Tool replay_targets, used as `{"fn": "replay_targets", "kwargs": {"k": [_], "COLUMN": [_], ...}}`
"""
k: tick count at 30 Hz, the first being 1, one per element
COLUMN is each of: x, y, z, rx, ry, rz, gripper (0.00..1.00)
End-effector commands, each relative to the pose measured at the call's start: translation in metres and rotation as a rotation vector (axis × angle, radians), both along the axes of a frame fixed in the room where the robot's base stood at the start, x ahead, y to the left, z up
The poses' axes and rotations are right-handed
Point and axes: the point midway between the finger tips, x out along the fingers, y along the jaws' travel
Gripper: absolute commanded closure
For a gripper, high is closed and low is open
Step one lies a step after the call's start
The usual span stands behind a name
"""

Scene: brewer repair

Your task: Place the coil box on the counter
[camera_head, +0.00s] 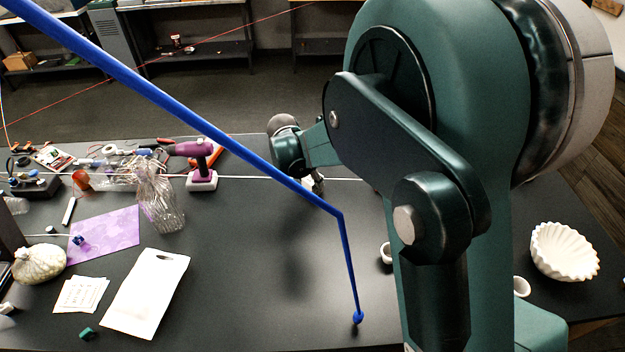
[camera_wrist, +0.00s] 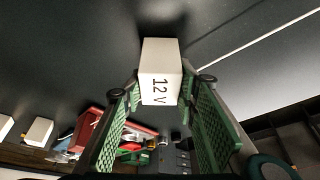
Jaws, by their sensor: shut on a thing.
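A white box marked "12 V" (camera_wrist: 160,72), which I take for the coil box, sits between the green fingers of my gripper (camera_wrist: 163,86) in the wrist view. My gripper is shut on it. The dark counter (camera_head: 240,270) fills the lower head view and lies behind the box in the wrist view. In the head view my arm hides most of the gripper and the box. I cannot tell exactly how high the box is above the counter.
A fluted white bowl (camera_head: 563,252) is right. A blue bar (camera_head: 200,127) crosses the view. The middle counter is largely clear.

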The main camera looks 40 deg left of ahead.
Motion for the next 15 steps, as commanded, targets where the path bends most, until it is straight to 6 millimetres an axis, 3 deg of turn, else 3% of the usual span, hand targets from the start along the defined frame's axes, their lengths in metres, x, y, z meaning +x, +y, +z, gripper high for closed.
{"fn": "replay_targets", "kwargs": {"k": [3,4,7,15], "x": [0.0,0.0,0.0,0.0], "y": [0.0,0.0,0.0,0.0], "z": [-0.0035,-0.0037,-0.0029,-0.0027], "rx": [0.0,0.0,0.0,0.0], "ry": [0.0,0.0,0.0,0.0], "rz": [0.0,0.0,0.0,0.0], "gripper": [0.85,0.69,0.55,0.55]}}
